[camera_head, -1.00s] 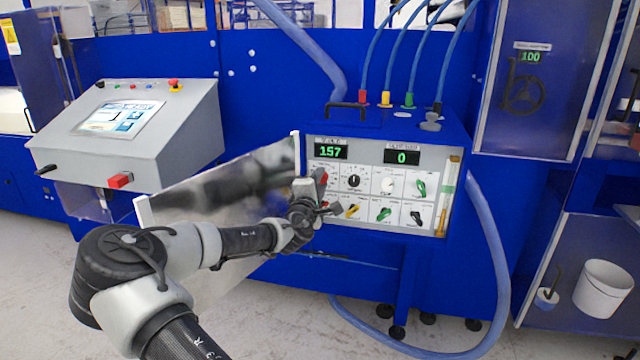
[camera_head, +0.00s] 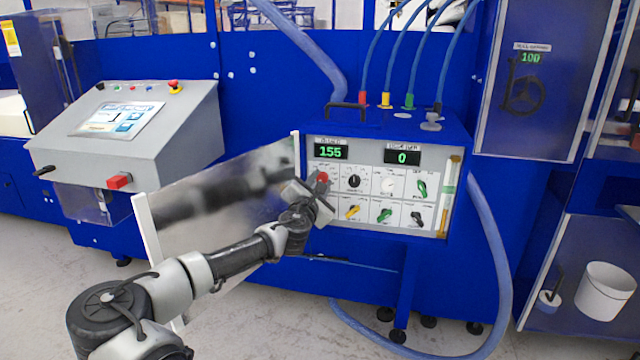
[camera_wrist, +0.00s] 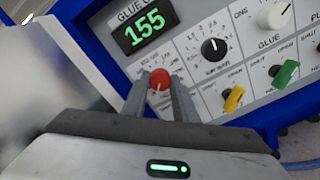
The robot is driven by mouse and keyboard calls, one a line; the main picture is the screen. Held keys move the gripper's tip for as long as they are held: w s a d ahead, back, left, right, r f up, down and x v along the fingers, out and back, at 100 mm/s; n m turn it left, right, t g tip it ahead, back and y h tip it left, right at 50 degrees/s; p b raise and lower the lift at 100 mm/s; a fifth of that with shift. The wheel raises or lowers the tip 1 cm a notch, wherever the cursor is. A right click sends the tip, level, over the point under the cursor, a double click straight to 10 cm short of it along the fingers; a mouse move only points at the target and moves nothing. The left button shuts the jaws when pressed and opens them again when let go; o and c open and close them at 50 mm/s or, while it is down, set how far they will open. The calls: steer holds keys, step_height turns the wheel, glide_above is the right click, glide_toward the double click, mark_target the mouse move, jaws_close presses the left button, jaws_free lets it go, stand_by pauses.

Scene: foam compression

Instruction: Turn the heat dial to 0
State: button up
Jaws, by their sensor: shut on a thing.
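The heat dial appears to be the red knob (camera_head: 322,177) at the left end of the control panel's upper row. In the wrist view the red knob (camera_wrist: 160,79) sits between my two fingers, with a white pointer mark on it. My gripper (camera_head: 318,191) is shut on it; in the wrist view my gripper (camera_wrist: 158,95) reaches up from below. The green display (camera_wrist: 146,27) above the knob reads 155, and this display also shows in the head view (camera_head: 331,152). The printed scale around the knob is partly hidden by my fingers.
Beside the red knob are a black knob (camera_wrist: 214,49), a white knob (camera_wrist: 274,15), a yellow switch (camera_wrist: 234,98) and a green switch (camera_wrist: 286,73). A second display (camera_head: 402,157) reads 0. A reflective door panel (camera_head: 225,195) stands open left of the panel, close to my arm.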

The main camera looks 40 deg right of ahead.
stand_by(0.4)
steer(key=o, duration=1.1)
steer(key=shift+c, duration=0.2)
steer(key=p+v, duration=0.1)
steer(key=v, duration=1.6)
steer(key=shift+a+p, duration=0.25)
steer(key=shift+p, duration=0.15)
steer(key=shift+s+d, duration=0.1)
steer(key=shift+s, duration=0.05)
